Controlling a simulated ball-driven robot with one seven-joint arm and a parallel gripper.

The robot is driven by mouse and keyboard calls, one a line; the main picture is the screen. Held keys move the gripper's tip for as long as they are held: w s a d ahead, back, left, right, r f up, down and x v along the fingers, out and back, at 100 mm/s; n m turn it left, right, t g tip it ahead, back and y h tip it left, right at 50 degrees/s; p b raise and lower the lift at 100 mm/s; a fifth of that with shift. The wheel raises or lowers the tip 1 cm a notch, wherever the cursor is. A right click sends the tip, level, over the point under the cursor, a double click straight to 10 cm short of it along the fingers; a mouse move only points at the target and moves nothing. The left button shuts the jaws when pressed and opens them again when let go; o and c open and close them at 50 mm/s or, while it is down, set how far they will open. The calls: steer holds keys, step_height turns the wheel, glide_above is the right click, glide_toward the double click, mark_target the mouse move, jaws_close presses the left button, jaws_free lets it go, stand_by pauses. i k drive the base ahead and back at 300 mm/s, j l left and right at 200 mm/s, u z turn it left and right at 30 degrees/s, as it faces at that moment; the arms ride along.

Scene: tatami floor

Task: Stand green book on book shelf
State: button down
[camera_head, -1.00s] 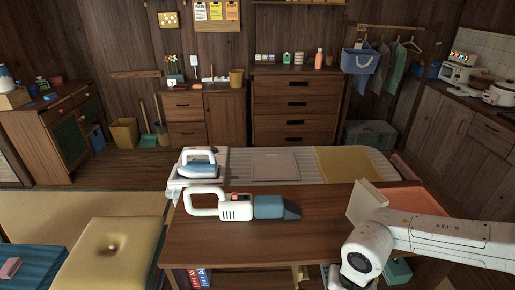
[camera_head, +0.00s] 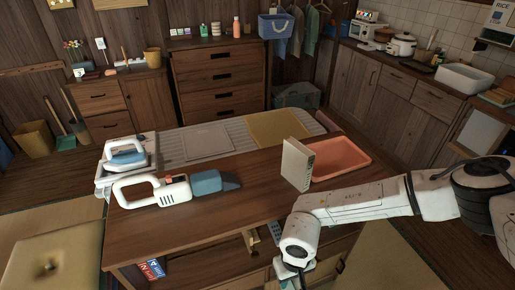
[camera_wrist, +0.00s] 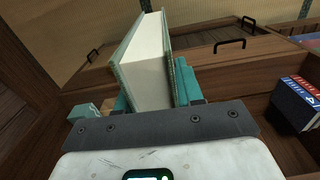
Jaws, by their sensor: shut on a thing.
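My gripper (camera_wrist: 157,82) has teal fingers and is shut on the green book (camera_wrist: 146,62). In the wrist view the book stands between the fingers, its pale page edges facing the camera and thin green covers at both sides. In the head view my gripper (camera_head: 298,268) is low at the table's front side, and I cannot clearly make out the book there. The book shelf (camera_wrist: 268,104) looks like the wooden compartment under the table, with red and blue books (camera_wrist: 298,100) at the right of the wrist view. Whether the held book touches the shelf cannot be told.
On the table (camera_head: 215,215) are a handheld vacuum (camera_head: 175,190), a cream upright box or book (camera_head: 297,164) and an orange tray (camera_head: 340,158). An iron (camera_head: 126,155) is at the left. Black-handled drawer fronts (camera_wrist: 225,58) lie beyond the book. Red and blue books (camera_head: 152,268) show under the table.

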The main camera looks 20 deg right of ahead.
mark_target(180, 260)
steer(key=z, duration=2.65)
steer(key=k+j+z, duration=0.2)
steer(key=k+z, duration=0.15)
steer(key=z, duration=0.15)
steer(key=k+z, duration=0.45)
steer(key=k, duration=0.15)
steer(key=i+l, duration=0.25)
steer(key=i, duration=0.2)
